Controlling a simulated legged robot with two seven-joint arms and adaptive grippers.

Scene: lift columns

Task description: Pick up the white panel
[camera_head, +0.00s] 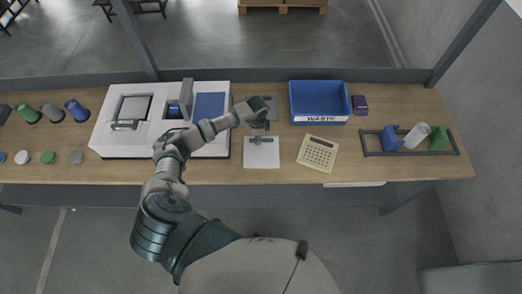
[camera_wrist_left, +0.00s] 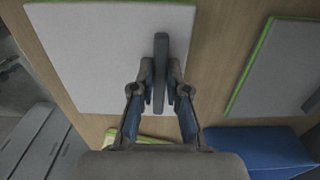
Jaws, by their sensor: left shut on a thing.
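The white panel (camera_head: 261,154) lies at the front middle of the wooden table, with a grey upright handle on it. In the left wrist view the white panel (camera_wrist_left: 95,65) shows large with a green edge, and its grey handle (camera_wrist_left: 160,70) stands between my fingers. My left gripper (camera_head: 262,128) is over the panel's far part; in the wrist view the left gripper (camera_wrist_left: 160,95) is shut on the handle. The gripper hides part of the handle. Whether the panel is clear of the table I cannot tell. My right gripper is not in view.
A blue WASTE bin (camera_head: 320,102) stands behind right, with a dark purple box (camera_head: 360,105) beside it. A yellow-green gridded tray (camera_head: 318,153) lies right of the panel. A white machine (camera_head: 113,136) stands left. A dark rack (camera_head: 412,152) with coloured parts is far right.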

